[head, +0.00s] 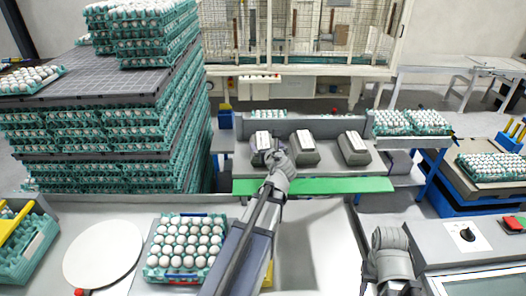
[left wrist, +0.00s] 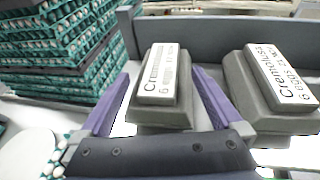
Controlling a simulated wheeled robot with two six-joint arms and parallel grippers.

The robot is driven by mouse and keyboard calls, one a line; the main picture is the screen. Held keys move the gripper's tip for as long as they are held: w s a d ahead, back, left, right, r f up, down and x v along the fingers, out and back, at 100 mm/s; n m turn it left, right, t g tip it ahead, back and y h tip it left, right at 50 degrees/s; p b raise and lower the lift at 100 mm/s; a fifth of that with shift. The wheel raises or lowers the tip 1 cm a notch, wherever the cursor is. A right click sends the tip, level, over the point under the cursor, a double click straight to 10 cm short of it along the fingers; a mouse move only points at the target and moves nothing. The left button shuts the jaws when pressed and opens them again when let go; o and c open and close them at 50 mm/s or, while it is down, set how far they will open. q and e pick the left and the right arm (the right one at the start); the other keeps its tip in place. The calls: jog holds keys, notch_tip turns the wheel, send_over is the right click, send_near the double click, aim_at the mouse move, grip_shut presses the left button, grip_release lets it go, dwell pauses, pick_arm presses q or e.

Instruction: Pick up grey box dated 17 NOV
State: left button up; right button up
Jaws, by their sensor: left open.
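Three grey egg boxes with white labels sit in a row on a grey shelf (head: 240,165): a left box (head: 262,140), a middle box (head: 304,150) and a right box (head: 353,148). My left gripper (left wrist: 160,82) is open, its purple fingers on either side of the left box, which also shows in the left wrist view (left wrist: 160,117). I cannot tell whether they touch it. The middle box (left wrist: 240,90) stands to its right there.
A green strip (head: 340,186) runs along the shelf's front. A teal tray of white eggs (head: 178,281) and a white round plate (head: 103,252) lie on the near counter. Tall stacks of egg trays (head: 150,130) stand left. A control panel (head: 462,236) is at right.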

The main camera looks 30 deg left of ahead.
aim_at(264, 142)
pick_arm(q)
jog(key=x, duration=0.3)
jog(key=shift+w+a+f+b, duration=0.1)
jog(key=shift+w+f+b, duration=0.05)
jog(key=shift+w+b, duration=0.15)
jog(key=shift+s, duration=0.2)
jog(key=shift+c, duration=0.7)
grip_shut()
